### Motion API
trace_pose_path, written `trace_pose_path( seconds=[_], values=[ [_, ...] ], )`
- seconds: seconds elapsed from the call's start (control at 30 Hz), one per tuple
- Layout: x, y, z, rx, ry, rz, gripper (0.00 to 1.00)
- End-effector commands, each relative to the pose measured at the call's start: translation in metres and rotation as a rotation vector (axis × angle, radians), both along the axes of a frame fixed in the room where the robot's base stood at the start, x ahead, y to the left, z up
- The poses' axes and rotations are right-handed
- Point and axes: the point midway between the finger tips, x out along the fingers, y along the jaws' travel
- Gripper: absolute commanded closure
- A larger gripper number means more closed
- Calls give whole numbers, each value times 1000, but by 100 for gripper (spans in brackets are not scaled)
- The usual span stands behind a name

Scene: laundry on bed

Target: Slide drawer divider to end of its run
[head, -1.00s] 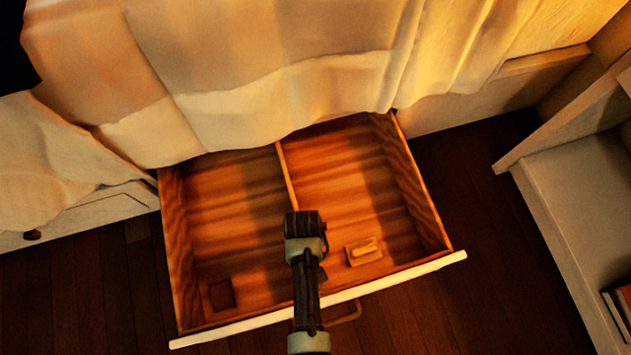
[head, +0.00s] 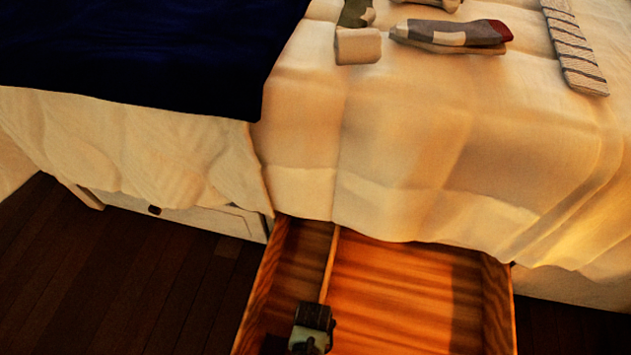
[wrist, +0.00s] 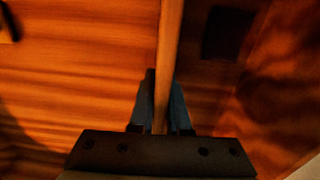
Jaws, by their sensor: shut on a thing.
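The drawer (head: 497,300) stands pulled out from under the bed. Its divider (head: 331,262) is a thin light wooden strip running front to back, nearer the left wall than the right. A gap still shows between divider and left wall. My gripper (head: 316,318) is over the divider at the bottom of the head view. In the wrist view, my gripper (wrist: 160,103) is shut on the divider (wrist: 170,45), with one finger on each side. The drawer's front end is outside the head view.
A dark square patch (wrist: 222,33) lies on the drawer floor to the right in the wrist view. Bedding (head: 400,190) hangs over the drawer's back. Socks (head: 455,33) lie on the bed. The compartment right of the divider looks clear where visible.

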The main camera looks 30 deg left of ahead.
Motion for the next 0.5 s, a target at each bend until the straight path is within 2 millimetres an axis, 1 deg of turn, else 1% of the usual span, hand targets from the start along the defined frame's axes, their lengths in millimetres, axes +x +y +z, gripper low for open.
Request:
trace_pose_path(
  seconds=[0.07, 0.1, 0.17, 0.2, 0.27, 0.5],
  values=[
    [0, 0, 0, 0, 0, 1, 100],
    [0, 0, 0, 0, 0, 1, 83],
    [0, 0, 0, 0, 0, 1, 72],
    [0, 0, 0, 0, 0, 0, 65],
    [0, 0, 0, 0, 0, 0, 55],
    [0, -1, 0, 0, 0, 0, 55]
  ],
)
